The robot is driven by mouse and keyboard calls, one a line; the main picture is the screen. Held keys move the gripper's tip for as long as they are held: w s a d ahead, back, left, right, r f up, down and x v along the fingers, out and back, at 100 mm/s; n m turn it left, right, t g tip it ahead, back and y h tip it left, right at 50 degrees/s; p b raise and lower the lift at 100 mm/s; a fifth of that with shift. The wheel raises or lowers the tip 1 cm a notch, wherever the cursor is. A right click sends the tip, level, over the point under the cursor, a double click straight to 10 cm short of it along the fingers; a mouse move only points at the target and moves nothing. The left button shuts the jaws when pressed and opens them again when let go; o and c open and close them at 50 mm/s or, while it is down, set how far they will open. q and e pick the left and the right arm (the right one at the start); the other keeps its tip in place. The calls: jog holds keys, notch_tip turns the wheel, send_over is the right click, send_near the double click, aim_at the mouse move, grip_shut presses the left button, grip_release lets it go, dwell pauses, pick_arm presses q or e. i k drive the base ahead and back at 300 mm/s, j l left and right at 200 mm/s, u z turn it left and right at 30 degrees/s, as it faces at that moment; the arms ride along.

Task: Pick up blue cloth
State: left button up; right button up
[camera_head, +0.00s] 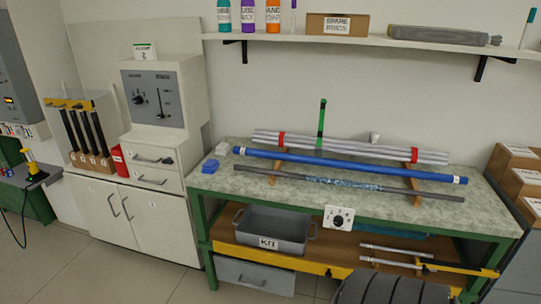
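A small folded blue cloth (210,166) lies on the left end of the speckled green-grey worktop (213,182), near the front left corner. It looks stacked or folded in layers. A crumpled white item (221,149) lies just behind it. Neither of my grippers shows in the head view.
A long blue rod (345,166), a dark grey rod (280,174) and bundled grey rods (350,146) rest across wooden supports right of the cloth. A green upright (321,122) stands behind. A grey bin (270,228) sits below. White drawers (158,160) stand left.

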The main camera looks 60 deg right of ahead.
aim_at(211, 167)
jog(key=z, duration=1.45)
